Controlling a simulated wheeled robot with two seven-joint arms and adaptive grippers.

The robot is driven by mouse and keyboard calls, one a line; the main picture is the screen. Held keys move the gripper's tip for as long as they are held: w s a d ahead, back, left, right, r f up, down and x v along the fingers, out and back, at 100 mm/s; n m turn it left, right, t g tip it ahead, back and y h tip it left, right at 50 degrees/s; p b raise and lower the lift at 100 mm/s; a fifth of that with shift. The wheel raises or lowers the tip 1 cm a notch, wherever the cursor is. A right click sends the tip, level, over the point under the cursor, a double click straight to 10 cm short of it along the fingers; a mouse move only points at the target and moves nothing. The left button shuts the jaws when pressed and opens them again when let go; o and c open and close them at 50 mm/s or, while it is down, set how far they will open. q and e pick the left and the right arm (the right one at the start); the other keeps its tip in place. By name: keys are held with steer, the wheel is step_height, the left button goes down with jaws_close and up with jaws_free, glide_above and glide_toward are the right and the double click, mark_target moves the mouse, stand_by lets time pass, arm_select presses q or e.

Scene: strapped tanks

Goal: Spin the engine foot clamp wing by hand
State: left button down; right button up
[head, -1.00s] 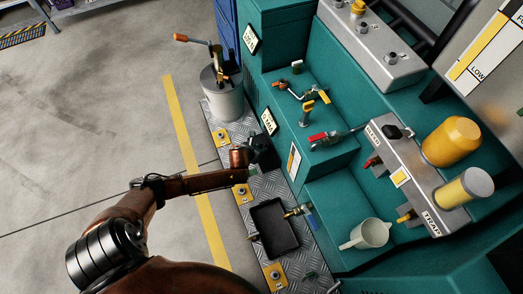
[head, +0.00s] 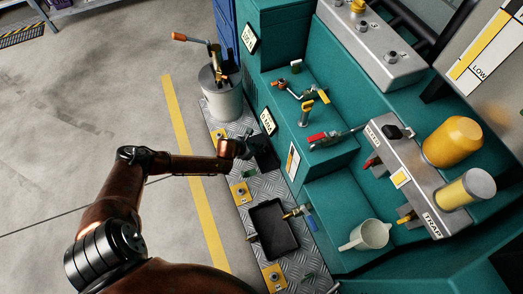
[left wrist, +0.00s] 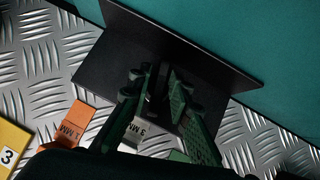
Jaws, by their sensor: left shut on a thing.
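My left gripper (head: 246,150) is at the black bracket (head: 266,158) on the tread plate beside the green engine housing. In the left wrist view its two green fingers (left wrist: 162,88) are closed on a small dark piece in front of the black bracket (left wrist: 195,50). The fingers mostly hide that piece, so I cannot tell if it is a clamp wing. Yellow foot plates with bolts (head: 240,193) lie along the tread plate, another (head: 273,277) nearer. A yellow plate marked 3 (left wrist: 10,150) shows in the left wrist view. My right gripper is not in view.
Orange (left wrist: 75,122) and pale (left wrist: 133,132) tabs marked in MM lie beside the fingers. A black tray (head: 272,229) sits nearer on the tread plate, a grey pump can (head: 221,98) farther off. The green housing (head: 325,150) bounds the right.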

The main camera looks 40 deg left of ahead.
arm_select(q)
steer(key=shift+f+m+h+b, duration=0.1)
steer(key=shift+m+h+b, duration=0.3)
steer(key=shift+m+b, duration=0.25)
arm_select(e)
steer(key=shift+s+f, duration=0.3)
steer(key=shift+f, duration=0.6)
arm_select(q)
steer(key=shift+m, duration=0.25)
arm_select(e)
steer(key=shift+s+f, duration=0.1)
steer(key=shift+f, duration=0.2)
arm_select(q)
steer(key=c, duration=2.2)
jaws_free()
steer(key=shift+b, duration=0.3)
steer(key=shift+c, duration=0.2)
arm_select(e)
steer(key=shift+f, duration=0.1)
arm_select(q)
steer(key=o, duration=0.3)
